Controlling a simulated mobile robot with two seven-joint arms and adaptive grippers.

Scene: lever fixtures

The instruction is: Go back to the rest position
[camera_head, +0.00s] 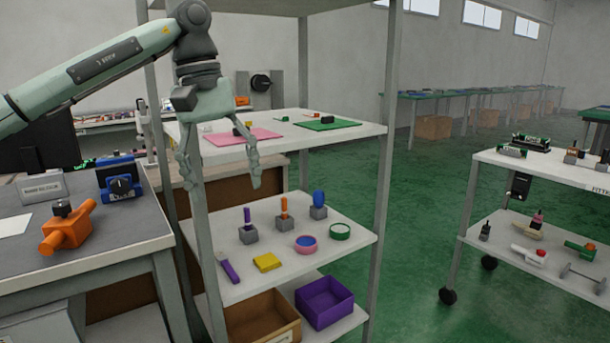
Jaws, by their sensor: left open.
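My left gripper (222,172) hangs pointing down from my left arm, which comes in from the upper left. Its two fingers are spread wide with nothing between them. It is in front of the shelf rack, at the height of the rack's upper shelf (345,138) and above its middle shelf (335,262). One shelf post runs close by its left finger. My right gripper does not show.
A grey table (120,222) at left bears an orange fixture (68,226) and a blue fixture (120,178). The middle shelf holds several small pieces; a purple bin (324,302) sits below. A wheeled cart (475,238) stands right. Green floor (410,235) between is clear.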

